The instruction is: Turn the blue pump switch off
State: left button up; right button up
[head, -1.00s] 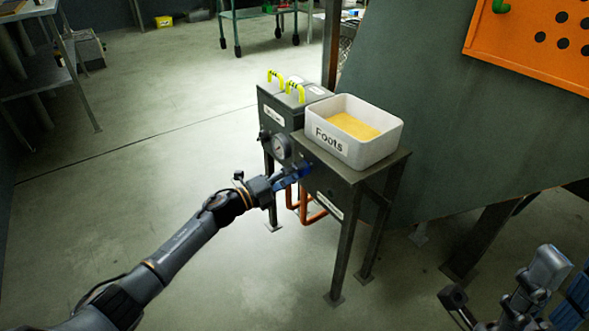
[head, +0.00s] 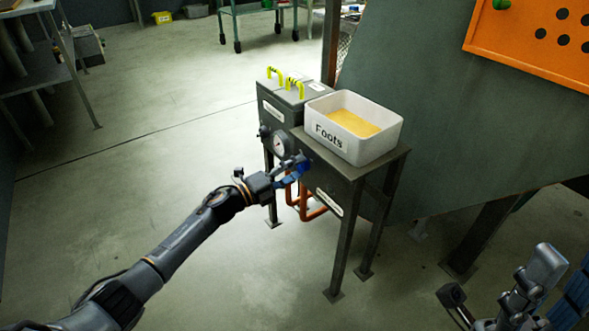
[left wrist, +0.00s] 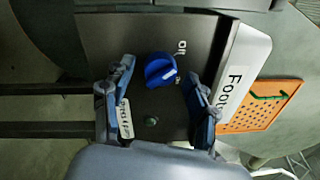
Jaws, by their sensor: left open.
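The blue pump switch (left wrist: 160,70) is a round knob with a raised grip bar on the dark front panel of the metal unit. In the left wrist view it sits between the spread fingers of my left gripper (left wrist: 161,82), with a gap on each side. In the head view my left gripper (head: 291,173) is at the panel's front, beside the pressure gauge, and largely hides the switch. Printed text beside the knob is partly legible. Part of my right arm and gripper (head: 505,290) shows at the lower right, away from the unit; its finger state is unclear.
A white bin labelled "Foots" (head: 352,151) with yellow contents stands on the unit. A pressure gauge (head: 282,144), yellow handles (head: 294,82) and copper pipes (head: 310,209) are close by. A small green round part (left wrist: 151,121) sits below the knob.

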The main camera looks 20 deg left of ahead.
pick_arm(q)
jog(key=v, duration=1.2)
